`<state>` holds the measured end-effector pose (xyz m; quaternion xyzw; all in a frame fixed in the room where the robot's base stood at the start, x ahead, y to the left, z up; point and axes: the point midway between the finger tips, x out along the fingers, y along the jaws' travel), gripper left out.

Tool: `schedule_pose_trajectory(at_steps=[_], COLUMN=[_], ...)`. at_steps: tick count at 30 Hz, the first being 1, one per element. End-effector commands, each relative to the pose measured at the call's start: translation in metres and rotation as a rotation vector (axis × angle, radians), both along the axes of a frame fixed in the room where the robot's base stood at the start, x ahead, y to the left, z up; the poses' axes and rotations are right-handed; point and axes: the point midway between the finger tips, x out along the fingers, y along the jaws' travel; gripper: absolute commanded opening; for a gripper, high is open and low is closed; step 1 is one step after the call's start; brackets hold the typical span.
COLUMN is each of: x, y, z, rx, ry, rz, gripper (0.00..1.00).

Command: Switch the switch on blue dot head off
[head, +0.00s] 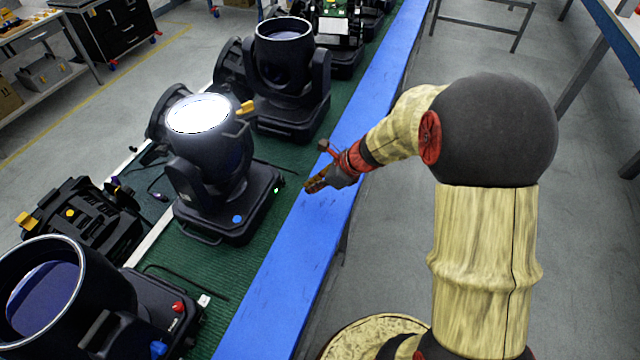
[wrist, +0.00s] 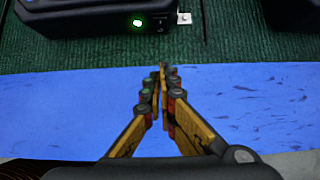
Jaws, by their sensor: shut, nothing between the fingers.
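The blue dot head (head: 215,170) is a black moving-head light with a brightly lit lens. It stands on the green belt, with a blue dot (head: 237,218) on its base. A small green light (head: 276,190) glows on the end of its base. In the wrist view the green light (wrist: 137,23) shows on the base's near face, with a dark switch (wrist: 160,22) just right of it. My gripper (head: 309,186) is shut and empty over the blue edge strip, right of the base and apart from it. In the wrist view its fingertips (wrist: 162,70) point toward the base.
Another head (head: 285,75) stands behind. A head with red and blue dots (head: 80,300) stands in front left. A small white block (wrist: 184,18) sits right of the base in the wrist view. The blue strip (head: 285,300) is clear.

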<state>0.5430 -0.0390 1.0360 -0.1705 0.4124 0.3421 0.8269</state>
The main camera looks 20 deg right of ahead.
Motion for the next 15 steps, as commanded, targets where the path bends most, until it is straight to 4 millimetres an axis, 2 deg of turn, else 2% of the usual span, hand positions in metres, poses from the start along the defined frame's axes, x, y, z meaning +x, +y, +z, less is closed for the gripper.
schedule_pose_trajectory(at_steps=[1, 4, 9, 15], x=[0.004, 0.011, 0.029, 0.039], y=[0.006, 0.013, 0.03, 0.039], z=[-0.011, -0.026, -0.027, -0.028], rx=[0.001, 0.0, 0.0, 0.0], ry=[0.003, 0.003, 0.0, 0.0], rz=[0.005, 0.004, 0.004, 0.001], gripper=[0.0, 0.0, 0.0, 0.0])
